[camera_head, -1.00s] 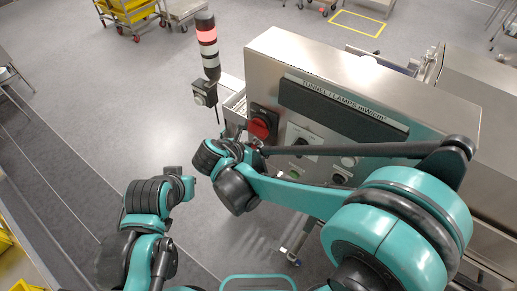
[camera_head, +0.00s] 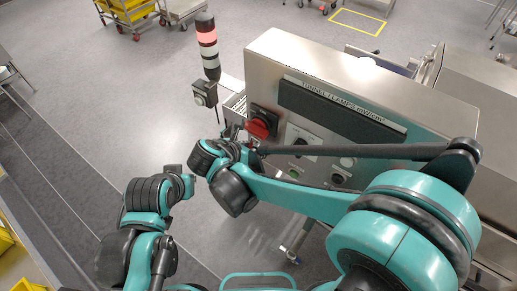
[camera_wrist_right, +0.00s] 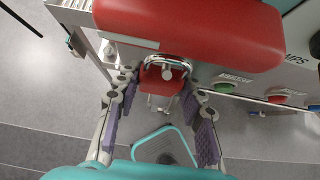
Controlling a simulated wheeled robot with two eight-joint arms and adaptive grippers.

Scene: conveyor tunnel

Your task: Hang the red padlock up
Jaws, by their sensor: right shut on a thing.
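The red padlock (camera_wrist_right: 163,86) shows small between the fingertips of my right gripper (camera_wrist_right: 162,88) in the right wrist view. My right gripper is shut on it. Its silver shackle (camera_wrist_right: 165,60) points up to the lower edge of a large red switch handle (camera_wrist_right: 190,28). Whether the shackle passes through the handle cannot be told. In the head view my right gripper (camera_head: 235,132) is at the red switch (camera_head: 262,124), and the padlock cannot be made out. My left gripper (camera_head: 177,178) is off to the left, away from the panel; its fingers are not clear.
The steel control box (camera_head: 345,85) carries the switch, several buttons and a dark label panel. A signal tower (camera_head: 207,45) and a small box on a post (camera_head: 204,93) stand just left of it. The floor further left is open.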

